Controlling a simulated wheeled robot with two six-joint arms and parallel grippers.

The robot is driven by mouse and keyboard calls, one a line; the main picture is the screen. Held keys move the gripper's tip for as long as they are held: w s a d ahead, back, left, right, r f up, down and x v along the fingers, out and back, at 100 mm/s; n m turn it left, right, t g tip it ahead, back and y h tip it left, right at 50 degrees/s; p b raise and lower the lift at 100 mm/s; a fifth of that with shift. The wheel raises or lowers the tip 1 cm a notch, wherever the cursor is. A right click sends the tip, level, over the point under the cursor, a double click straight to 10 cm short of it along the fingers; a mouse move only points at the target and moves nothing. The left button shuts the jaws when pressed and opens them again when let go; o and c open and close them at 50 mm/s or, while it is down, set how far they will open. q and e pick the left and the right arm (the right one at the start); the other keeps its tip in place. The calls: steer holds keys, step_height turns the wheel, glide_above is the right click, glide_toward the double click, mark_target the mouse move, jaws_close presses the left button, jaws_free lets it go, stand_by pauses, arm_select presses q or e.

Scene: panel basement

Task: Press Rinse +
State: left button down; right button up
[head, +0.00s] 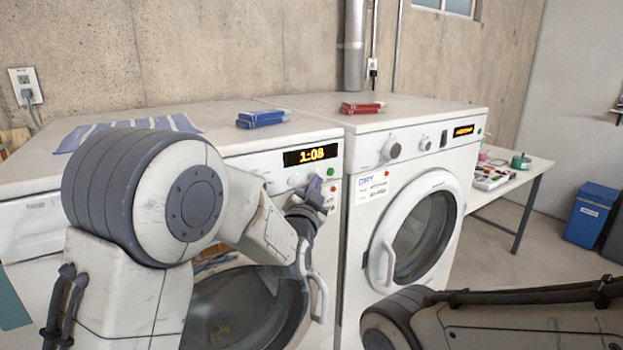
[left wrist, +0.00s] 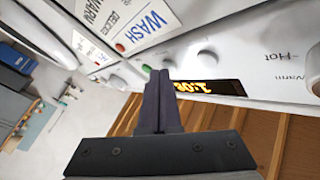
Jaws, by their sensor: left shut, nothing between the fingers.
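The washer's control panel (head: 262,162) carries an orange display (head: 310,155) reading 1:08, with small round buttons below and beside it. No "Rinse +" label is legible. My left gripper (head: 314,188) is at the right end of this panel, below the display, its dark fingers together and empty. In the left wrist view, its closed fingertips (left wrist: 159,73) are close to the panel beside the display (left wrist: 208,87); contact cannot be told. White round buttons (left wrist: 207,58) and a red button (left wrist: 120,47) show near the tips. My right gripper is out of view; only its arm shows.
A dryer (head: 408,160) stands right of the washer. Blue boxes (head: 261,118) and a striped cloth (head: 128,130) lie on the washer top; red boxes (head: 361,107) lie on the dryer. The washer door (head: 245,305) is below the panel. A side table (head: 527,166) stands right.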

arm_select(q)
steer(key=shift+s+d, duration=0.3)
steer(key=shift+s, duration=0.15)
steer(key=shift+s+d+b, duration=0.5)
steer(key=shift+s+d, duration=0.4)
steer(key=shift+s, duration=0.3)
steer(key=shift+s+d+b, duration=0.45)
steer(key=shift+s+d, duration=0.45)
steer(key=shift+s, duration=0.3)
